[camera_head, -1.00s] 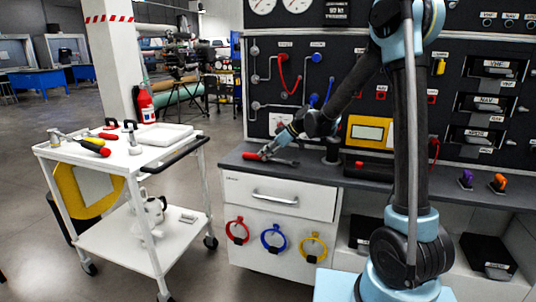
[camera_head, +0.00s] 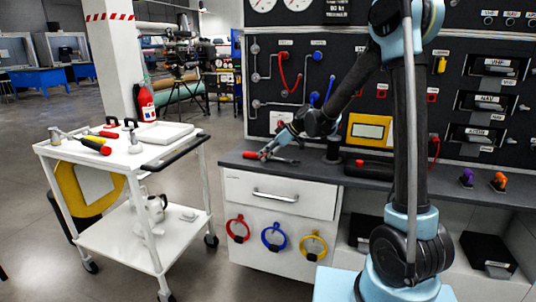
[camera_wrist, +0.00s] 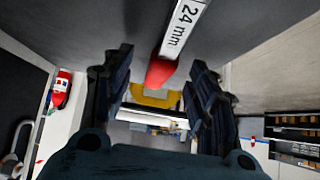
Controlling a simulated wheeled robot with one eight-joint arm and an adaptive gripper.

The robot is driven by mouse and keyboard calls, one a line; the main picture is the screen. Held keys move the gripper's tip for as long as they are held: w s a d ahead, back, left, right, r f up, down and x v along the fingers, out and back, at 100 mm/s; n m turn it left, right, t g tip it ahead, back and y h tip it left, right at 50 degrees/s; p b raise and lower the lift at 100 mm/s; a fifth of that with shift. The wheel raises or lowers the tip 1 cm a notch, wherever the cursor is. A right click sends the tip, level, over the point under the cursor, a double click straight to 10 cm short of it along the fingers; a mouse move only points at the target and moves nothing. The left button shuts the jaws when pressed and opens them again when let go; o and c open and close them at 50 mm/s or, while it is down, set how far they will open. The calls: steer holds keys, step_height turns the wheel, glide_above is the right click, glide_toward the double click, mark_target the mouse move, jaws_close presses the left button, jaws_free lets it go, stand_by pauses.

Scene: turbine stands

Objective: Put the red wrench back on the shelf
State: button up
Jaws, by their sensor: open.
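The red wrench (camera_head: 285,161) lies on the dark counter (camera_head: 232,161), near its left front edge. Its red handle end points left and its metal part points right. In the wrist view the wrench (camera_wrist: 162,72) shows a red end and a white label reading "24 mm". My gripper (camera_head: 264,154) is at the counter top, right by the red handle. In the wrist view my gripper (camera_wrist: 160,78) is open, with the red end between its two dark fingers and a gap on both sides. The wrench's far end is out of the wrist view.
A white trolley (camera_head: 75,151) with tools and a white tray (camera_head: 165,134) stands to the left, apart from the counter. A red and black box (camera_head: 368,168) sits on the counter to the right. A fire extinguisher (camera_head: 145,103) stands behind the trolley.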

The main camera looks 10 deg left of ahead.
steer(key=shift+v, duration=3.5)
steer(key=shift+s+d, duration=0.1)
steer(key=shift+d, duration=0.2)
steer(key=s+d+f+m+h, duration=0.1)
steer(key=s+d+m+h, duration=0.1)
steer(key=s+d+m, duration=0.2)
steer(key=s+d+f+m+t+h, duration=0.1)
steer(key=s+d+m, duration=0.3)
steer(key=s+d, duration=0.6)
steer(key=s+d+f+m+t+h, duration=0.1)
steer(key=s+d+m+h, duration=0.2)
steer(key=d, duration=1.5)
steer(key=s+m, duration=0.1)
steer(key=s, duration=0.3)
steer(key=shift+s+d, duration=0.2)
steer(key=shift+s, duration=0.15)
steer(key=s+d+f+m+h, duration=0.1)
steer(key=s+d+f, duration=0.1)
steer(key=s, duration=0.1)
steer(key=s+d+f+m+h, duration=0.1)
steer(key=s+d+f+m, duration=0.1)
steer(key=s+d, duration=0.1)
steer(key=s+d+f+m+h, duration=0.1)
steer(key=s+d+m, duration=0.1)
steer(key=s+d, duration=0.1)
steer(key=shift+f, duration=0.4)
steer(key=shift+c, duration=0.3)
